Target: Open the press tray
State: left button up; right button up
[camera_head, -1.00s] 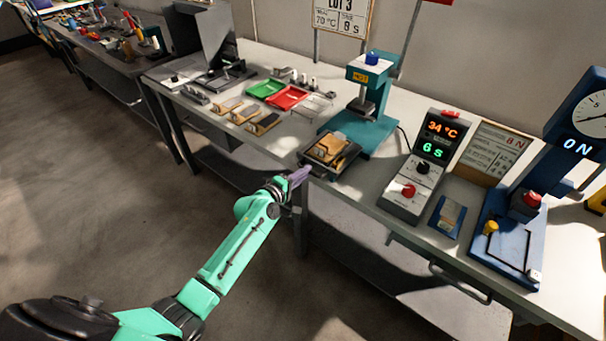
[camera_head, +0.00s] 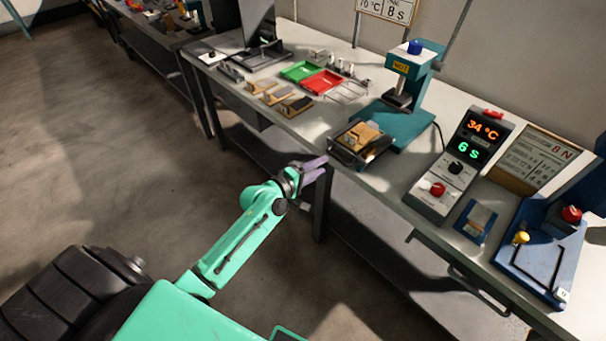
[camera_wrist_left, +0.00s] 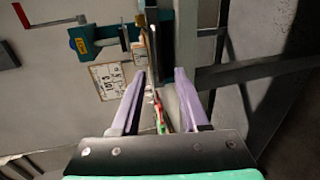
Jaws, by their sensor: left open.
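The press tray (camera_head: 360,144), a dark tray with tan pieces on it, sits at the front edge of the bench in front of the teal press (camera_head: 407,100). My left gripper (camera_head: 318,168) is just off the bench edge, left of and a little below the tray, apart from it in the head view. In the left wrist view its two purple fingers (camera_wrist_left: 158,80) stand apart with nothing held between them. The teal press (camera_wrist_left: 84,40) shows sideways there, and the tray is seen edge-on and hard to make out. My right gripper is not in view.
A controller box (camera_head: 459,165) reading 34 °C and 6 S stands right of the press. A blue fixture (camera_head: 543,250) is farther right. Green (camera_head: 301,71) and red (camera_head: 323,81) trays lie to the left. The floor before the bench is clear.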

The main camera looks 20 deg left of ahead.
pick_arm(q)
jog(key=v, duration=0.8)
jog(key=shift+s+b, duration=0.35)
jog(key=shift+s, duration=0.05)
jog(key=shift+a, duration=0.15)
jog(key=s+a+f+m+g+y, duration=0.15)
jog(key=s+f, duration=0.25)
jog(key=f, duration=0.5)
jog(key=s+a+f+m+g+y, duration=0.1)
jog(key=s+a+f+m+g, duration=0.15)
jog(key=f, duration=0.65)
jog(key=s+a+f+m+g+y, duration=0.2)
jog(key=s+f, duration=0.2)
jog(key=f, duration=0.5)
jog(key=s+f+m+g, duration=0.2)
jog(key=s+f, duration=0.3)
jog(key=s, duration=0.3)
jog(key=s+d+f+m+g+y, duration=0.1)
jog(key=s+f+m+g, duration=0.2)
jog(key=s, duration=0.6)
jog(key=s+d+f+m+g, duration=0.1)
jog(key=s+f+m+g, duration=0.1)
jog(key=s+f+m, duration=0.3)
jog(key=s+f, duration=0.3)
jog(key=s, duration=0.1)
